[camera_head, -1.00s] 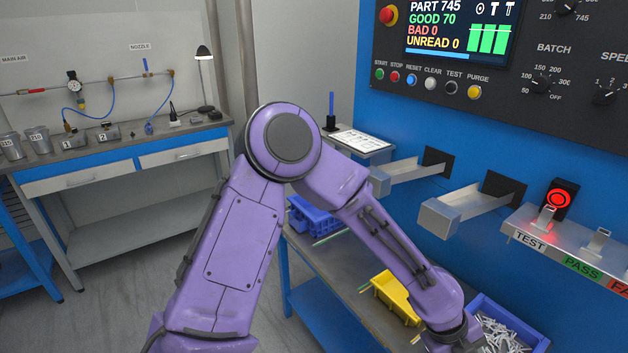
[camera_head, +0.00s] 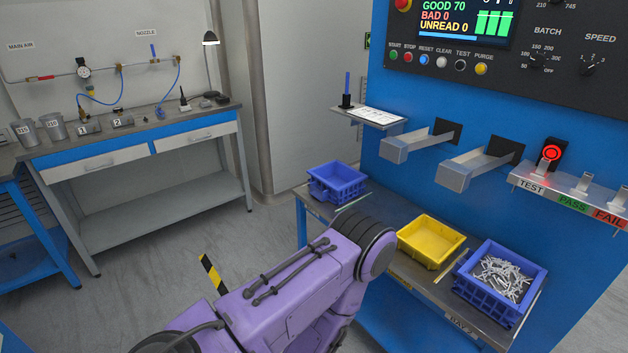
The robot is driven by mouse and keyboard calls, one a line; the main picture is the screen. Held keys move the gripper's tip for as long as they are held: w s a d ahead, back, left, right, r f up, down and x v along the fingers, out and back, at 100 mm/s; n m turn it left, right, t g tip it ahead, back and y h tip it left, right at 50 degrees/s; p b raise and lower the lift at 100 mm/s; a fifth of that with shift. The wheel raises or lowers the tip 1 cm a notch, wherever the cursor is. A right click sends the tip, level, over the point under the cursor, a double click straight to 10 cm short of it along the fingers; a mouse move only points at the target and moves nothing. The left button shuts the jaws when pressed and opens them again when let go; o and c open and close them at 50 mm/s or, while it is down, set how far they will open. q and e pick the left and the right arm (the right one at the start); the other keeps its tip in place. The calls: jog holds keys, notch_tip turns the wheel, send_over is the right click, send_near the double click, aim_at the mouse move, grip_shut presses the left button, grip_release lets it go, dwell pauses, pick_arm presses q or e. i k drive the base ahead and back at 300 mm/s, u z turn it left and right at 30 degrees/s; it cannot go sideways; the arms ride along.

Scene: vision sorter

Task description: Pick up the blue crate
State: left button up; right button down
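Two blue crates stand on the grey bench in front of the blue machine. One blue crate (camera_head: 480,296) at the right is filled with silver bolt-like parts. The other blue crate (camera_head: 338,195) stands at the bench's far left end and looks empty. One purple arm of mine comes in from the lower left and crosses in front of the bench. Its far end is out of sight, so no gripper shows. I see nothing held.
A yellow tray (camera_head: 430,256) sits between the two crates on the bench (camera_head: 380,207). Metal chutes (camera_head: 420,142) jut from the machine above it. A shelf (camera_head: 570,194) marked TEST, PASS and FAIL is at the right. A workbench (camera_head: 130,150) stands at the left; open floor lies between.

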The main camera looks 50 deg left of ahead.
aim_at(334, 182)
jog(key=z, duration=0.05)
jog(key=k, duration=0.4)
jog(key=u, duration=0.85)
jog(key=i, duration=0.85)
jog(key=u, duration=0.65)
